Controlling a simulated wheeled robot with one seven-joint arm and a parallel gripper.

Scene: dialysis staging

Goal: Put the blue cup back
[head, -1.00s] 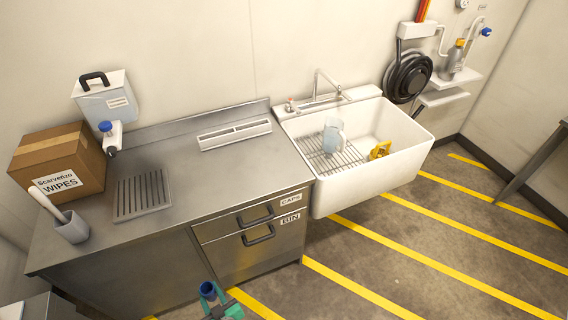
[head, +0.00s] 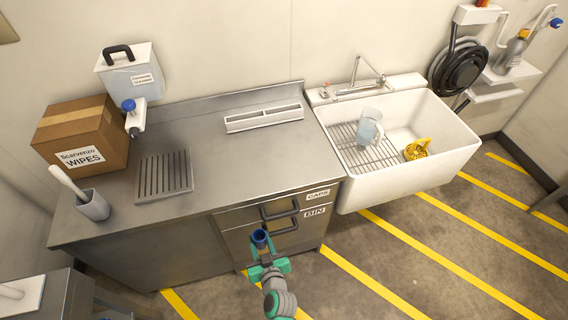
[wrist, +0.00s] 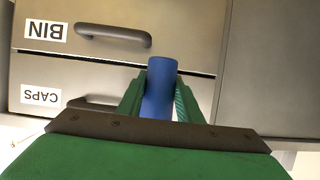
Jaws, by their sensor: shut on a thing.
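The blue cup (head: 260,238) is held upright between the green fingers of my gripper (head: 262,250), in front of the steel cabinet's drawers. In the wrist view the cup (wrist: 159,92) sits between the two fingers of my gripper (wrist: 160,95), with the drawer fronts behind it. My gripper is shut on the cup. The cup's inside is dark and its contents cannot be made out.
The steel counter (head: 225,165) has a drain grate (head: 165,173), a wipes box (head: 82,138), a brush holder (head: 93,205) and a slotted rail (head: 263,118). The CAPS drawer (head: 318,194) and BIN drawer (head: 314,211) are closed. A white sink (head: 408,180) holds a clear jug (head: 369,128) and a yellow object (head: 416,149).

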